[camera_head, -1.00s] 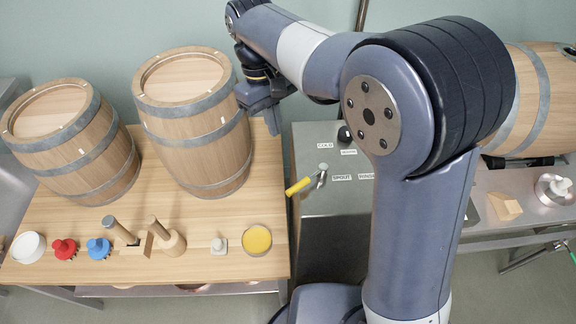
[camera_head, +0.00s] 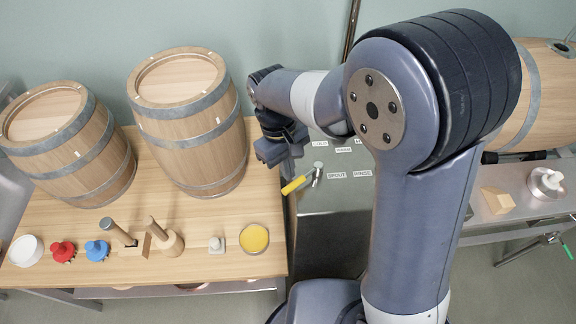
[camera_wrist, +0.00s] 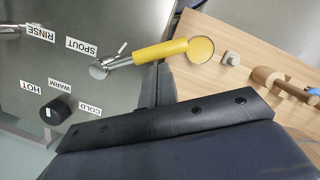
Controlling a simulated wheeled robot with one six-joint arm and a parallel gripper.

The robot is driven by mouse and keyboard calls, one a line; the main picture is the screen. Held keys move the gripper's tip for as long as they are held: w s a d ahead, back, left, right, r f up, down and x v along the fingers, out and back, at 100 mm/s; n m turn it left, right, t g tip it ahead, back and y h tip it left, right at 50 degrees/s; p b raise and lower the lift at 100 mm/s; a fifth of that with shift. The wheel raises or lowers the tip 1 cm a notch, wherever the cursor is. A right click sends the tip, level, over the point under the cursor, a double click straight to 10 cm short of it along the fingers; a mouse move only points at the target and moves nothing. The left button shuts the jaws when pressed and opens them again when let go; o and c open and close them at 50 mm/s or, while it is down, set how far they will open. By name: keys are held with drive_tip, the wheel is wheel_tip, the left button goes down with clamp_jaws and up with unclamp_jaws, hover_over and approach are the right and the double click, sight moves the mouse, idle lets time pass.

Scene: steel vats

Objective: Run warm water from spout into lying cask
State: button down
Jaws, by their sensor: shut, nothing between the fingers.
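The lying cask (camera_head: 532,95) rests on its side at the right of the head view, partly hidden by my arm. The steel cabinet (camera_head: 330,235) carries a yellow-handled lever (camera_head: 300,183), also in the wrist view (camera_wrist: 160,51), its handle pointing away from the SPOUT and RINSE labels. A black knob (camera_wrist: 55,110) with a white mark sits by the HOT, WARM and COLD labels; which one it marks is unclear. My gripper (camera_head: 272,153) is shut and empty, just above the lever in the head view.
Two upright barrels (camera_head: 190,120) (camera_head: 68,140) stand on the wooden table (camera_head: 200,215). Along its front lie a yellow-filled dish (camera_head: 254,238), mallets, and red and blue brushes.

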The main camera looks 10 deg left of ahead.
sight(297, 180)
drive_tip(key=shift+s+d+n, duration=0.2)
drive_tip(key=shift+s+n, duration=0.15)
drive_tip(key=shift+n, duration=0.25)
idle(0.3)
drive_tip(key=s+d+n, duration=0.1)
drive_tip(key=n, duration=0.1)
drive_tip(key=s+d+n+t, duration=0.1)
drive_tip(key=n, duration=0.1)
drive_tip(key=shift+h, duration=0.3)
drive_tip(key=d+n, duration=0.1)
drive_tip(key=n, duration=0.1)
drive_tip(key=s+d+n+t+p, duration=0.1)
drive_tip(key=n, duration=0.1)
drive_tip(key=shift+s+d+n, duration=0.1)
drive_tip(key=shift+d+n, duration=0.2)
drive_tip(key=shift+d, duration=0.55)
drive_tip(key=shift+p, duration=0.3)
